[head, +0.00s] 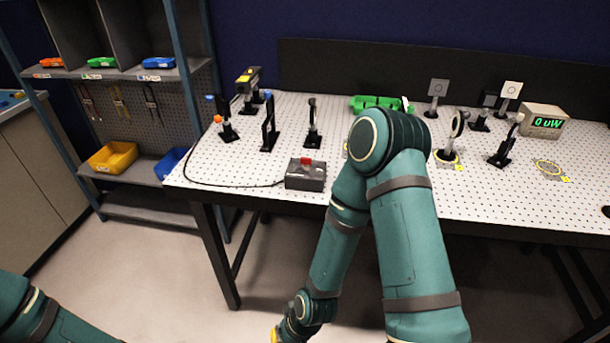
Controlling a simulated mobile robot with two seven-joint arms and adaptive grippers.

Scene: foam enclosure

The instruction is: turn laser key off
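A small dark grey control box (305,177) with a red part on top sits near the front left edge of the white perforated table (240,165). A black cable runs from its left side around to the back left. I cannot make out a key on it at this size. My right arm rises in front of the table with its elbow over the tabletop, and its forearm drops down to the bottom edge, right of the box.
Optics mounts such as a black post (269,125) and a round-lens mount (453,137) stand on the table. A meter (542,121) reads 0 uW. A green tray (372,102) is partly hidden by my arm. Shelves with a yellow bin (113,157) stand left. Floor before the table is clear.

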